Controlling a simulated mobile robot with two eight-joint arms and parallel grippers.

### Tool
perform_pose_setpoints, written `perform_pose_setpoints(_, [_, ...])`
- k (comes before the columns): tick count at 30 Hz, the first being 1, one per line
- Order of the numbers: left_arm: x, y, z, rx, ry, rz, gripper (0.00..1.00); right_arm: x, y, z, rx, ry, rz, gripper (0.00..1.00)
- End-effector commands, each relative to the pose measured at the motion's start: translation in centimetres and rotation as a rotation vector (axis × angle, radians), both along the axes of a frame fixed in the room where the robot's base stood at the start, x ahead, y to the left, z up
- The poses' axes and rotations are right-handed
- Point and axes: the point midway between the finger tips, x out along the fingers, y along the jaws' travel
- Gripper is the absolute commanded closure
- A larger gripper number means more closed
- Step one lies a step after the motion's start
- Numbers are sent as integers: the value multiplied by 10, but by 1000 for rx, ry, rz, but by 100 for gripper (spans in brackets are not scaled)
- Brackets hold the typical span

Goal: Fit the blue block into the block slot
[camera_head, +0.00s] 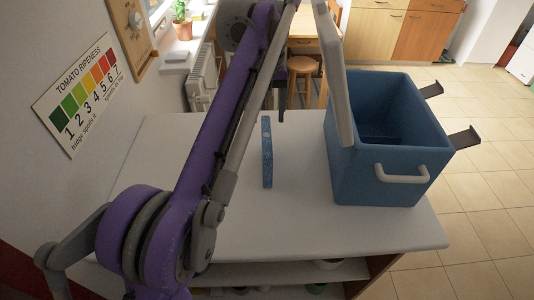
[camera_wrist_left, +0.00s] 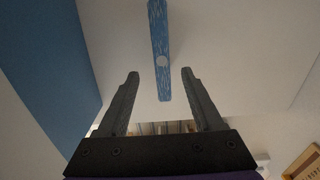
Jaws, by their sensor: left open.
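The blue block (camera_head: 267,152) is a long thin speckled bar on the white table (camera_head: 300,228). In the left wrist view the block (camera_wrist_left: 159,35) has a pale round spot and lies beyond the fingertips, lined up with the gap between them. My left gripper (camera_head: 276,100) is beyond the far end of the block in the head view, partly hidden by my purple arm. In the left wrist view its two dark fingers (camera_wrist_left: 160,72) are apart with nothing between them. I cannot make out the block slot. My right gripper is not in view.
A blue cooler box (camera_head: 372,182) with its lid (camera_head: 341,75) raised stands on the table right of the block. Two dark tabs (camera_head: 465,136) stick out from its right side. A ripeness chart (camera_head: 84,92) hangs on the left wall. The table front is clear.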

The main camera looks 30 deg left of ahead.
Motion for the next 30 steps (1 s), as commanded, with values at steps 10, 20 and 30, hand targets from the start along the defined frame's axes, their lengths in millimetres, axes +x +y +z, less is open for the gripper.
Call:
perform_pose_setpoints(10, [-1, 0, -42, 0, -2, -2, 32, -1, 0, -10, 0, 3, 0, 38])
perform_pose_setpoints(20, [-4, 1, -87, 0, -2, -2, 32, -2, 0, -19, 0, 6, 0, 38])
perform_pose_setpoints(30, [-5, 1, -92, 0, -2, -3, 36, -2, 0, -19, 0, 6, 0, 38])
